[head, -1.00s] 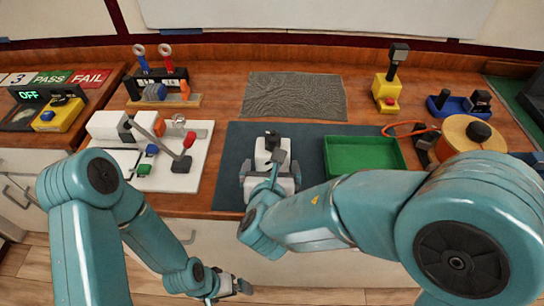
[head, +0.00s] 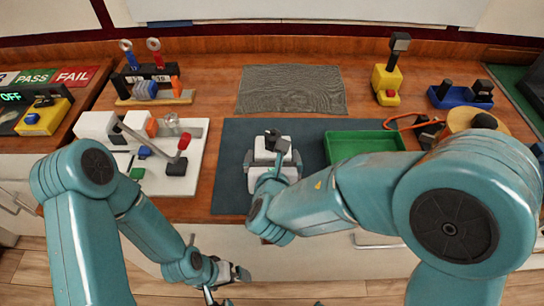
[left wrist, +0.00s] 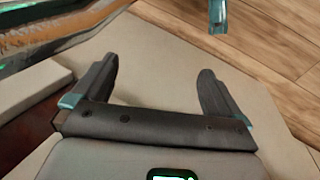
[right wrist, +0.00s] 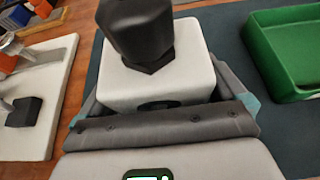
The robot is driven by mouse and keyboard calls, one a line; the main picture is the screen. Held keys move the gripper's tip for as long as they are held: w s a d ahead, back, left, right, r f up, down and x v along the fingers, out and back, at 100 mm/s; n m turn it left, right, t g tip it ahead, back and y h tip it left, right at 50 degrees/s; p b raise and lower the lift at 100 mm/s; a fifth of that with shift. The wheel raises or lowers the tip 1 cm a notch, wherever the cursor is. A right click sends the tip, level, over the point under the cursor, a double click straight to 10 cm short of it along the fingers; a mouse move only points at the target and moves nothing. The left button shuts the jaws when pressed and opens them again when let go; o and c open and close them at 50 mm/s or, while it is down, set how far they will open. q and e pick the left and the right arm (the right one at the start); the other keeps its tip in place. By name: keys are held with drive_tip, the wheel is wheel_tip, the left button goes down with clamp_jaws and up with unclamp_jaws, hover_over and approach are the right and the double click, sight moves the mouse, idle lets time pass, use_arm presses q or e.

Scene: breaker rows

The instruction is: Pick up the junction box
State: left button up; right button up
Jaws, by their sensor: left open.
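The junction box (head: 283,145) looks like a white block with a black knob on top. It stands on the dark mat (head: 232,136) at the middle of the bench. My right gripper (head: 270,160) is down at its near side. In the right wrist view the white box (right wrist: 160,85) is between the wide-set fingers of the right gripper (right wrist: 165,90). The box hides their inner faces, so contact is unclear. My left gripper (head: 240,274) is low in front of the bench. In the left wrist view the left gripper (left wrist: 158,75) is open and empty.
A green tray (head: 332,150) is right of the box, also in the right wrist view (right wrist: 260,45). A white board with a red-knobbed lever (head: 184,142) is at left. An orange reel (head: 462,120) and yellow switch (head: 386,85) are at right. A grey mat (head: 290,90) lies bare behind.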

drive_tip(key=c, duration=1)
wheel_tip(320, 180, up, 20)
drive_tip(key=p, duration=0.4)
drive_tip(key=shift+f, duration=0.1)
drive_tip(key=shift+f+b, duration=8.45)
drive_tip(key=shift+f, duration=0.6)
drive_tip(key=shift+s+f+b, duration=0.1)
drive_tip(key=shift+f+b, duration=0.5)
drive_tip(key=shift+b, duration=0.05)
drive_tip(key=shift+f, duration=0.2)
